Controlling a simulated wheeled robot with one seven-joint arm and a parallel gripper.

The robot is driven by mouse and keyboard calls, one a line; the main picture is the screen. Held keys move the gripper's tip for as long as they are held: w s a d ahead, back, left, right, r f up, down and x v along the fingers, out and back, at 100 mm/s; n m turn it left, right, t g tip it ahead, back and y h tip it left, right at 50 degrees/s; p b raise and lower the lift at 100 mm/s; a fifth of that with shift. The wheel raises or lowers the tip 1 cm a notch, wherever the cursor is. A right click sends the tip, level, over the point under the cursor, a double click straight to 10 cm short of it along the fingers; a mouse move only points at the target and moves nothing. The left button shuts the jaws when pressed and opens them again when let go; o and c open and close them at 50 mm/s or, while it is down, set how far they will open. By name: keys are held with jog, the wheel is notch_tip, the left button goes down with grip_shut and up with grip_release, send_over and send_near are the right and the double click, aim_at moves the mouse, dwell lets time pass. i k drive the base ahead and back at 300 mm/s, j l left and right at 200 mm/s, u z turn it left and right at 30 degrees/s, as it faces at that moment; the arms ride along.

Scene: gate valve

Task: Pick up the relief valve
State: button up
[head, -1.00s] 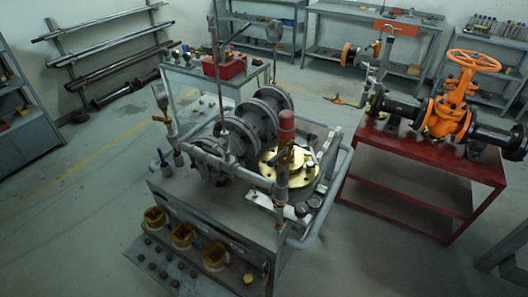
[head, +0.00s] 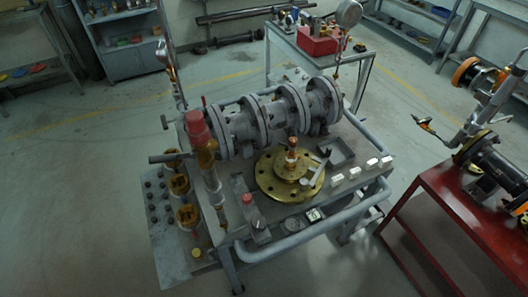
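A valve with a red cap and a brass body, which looks like the relief valve (head: 199,137), stands upright on a vertical grey pipe (head: 214,188) at the front left of the grey workbench (head: 262,257). A horizontal pipe stub points left from beside it. Large grey flanged piping (head: 243,123) lies behind it and to its right. A round brass flange (head: 277,188) with a brass stem lies on the bench to its right. My gripper is not in view.
Brass-coloured cups (head: 187,216) stand on a low shelf at the bench's left. Gauges (head: 313,214) and white blocks (head: 355,172) lie on the bench. A red table (head: 428,217) stands at right, with floor between. Open floor lies at left.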

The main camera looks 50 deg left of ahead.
aim_at(292, 157)
jog(key=i+u, duration=0.15)
jog(key=u, duration=0.3)
jog(key=i+u, duration=0.15)
jog(key=u, duration=0.25)
jog(key=i+l+u, duration=0.1)
jog(key=u, duration=0.35)
jog(key=i+l+u, duration=0.15)
jog(key=u, duration=0.25)
jog(key=l+u, duration=0.2)
jog(key=u, duration=0.25)
jog(key=i+l+u, duration=0.15)
jog(key=u, duration=0.3)
jog(key=i+l+u, duration=0.15)
jog(key=u, duration=0.35)
jog(key=i+l+u, duration=0.1)
jog(key=l+u, duration=0.2)
jog(key=u, duration=0.2)
jog(key=i, duration=0.4)
